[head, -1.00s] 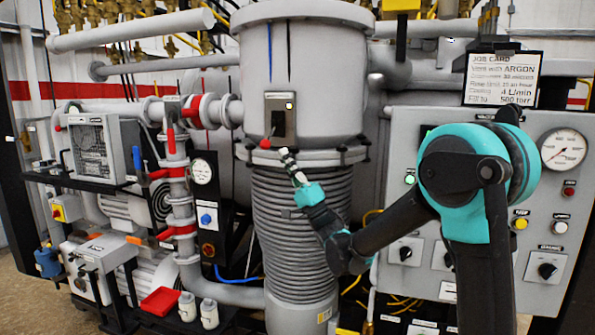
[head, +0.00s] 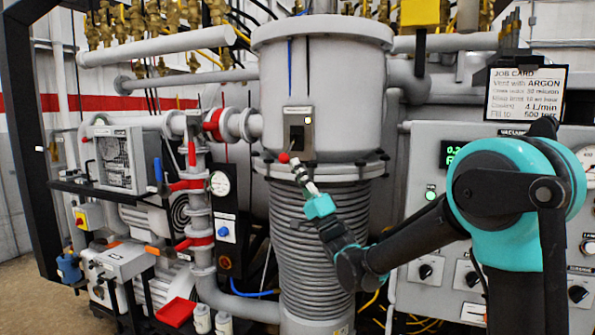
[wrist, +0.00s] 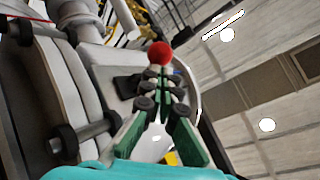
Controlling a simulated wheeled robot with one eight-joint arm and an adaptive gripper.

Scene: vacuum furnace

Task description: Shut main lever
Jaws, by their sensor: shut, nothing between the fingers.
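The main lever appears to be the one with a red ball knob (head: 284,158) on a dark switch box (head: 298,133) on the front of the grey chamber. The knob sits low, just below and left of the box. A small lit indicator is at the box's upper right. My gripper (head: 297,166) is shut and empty, its tips just right of and slightly below the knob. In the wrist view the red knob (wrist: 160,53) shows directly beyond the closed fingertips (wrist: 161,76). I cannot tell whether they touch. The lever's arm is mostly hidden there.
The chamber's bolted flange (head: 330,168) and ribbed column (head: 318,235) are close to my gripper. Red-banded pipes with a red-handled valve (head: 192,153) stand left. A control panel (head: 415,265) is behind my arm at right, with a job card (head: 525,93) above.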

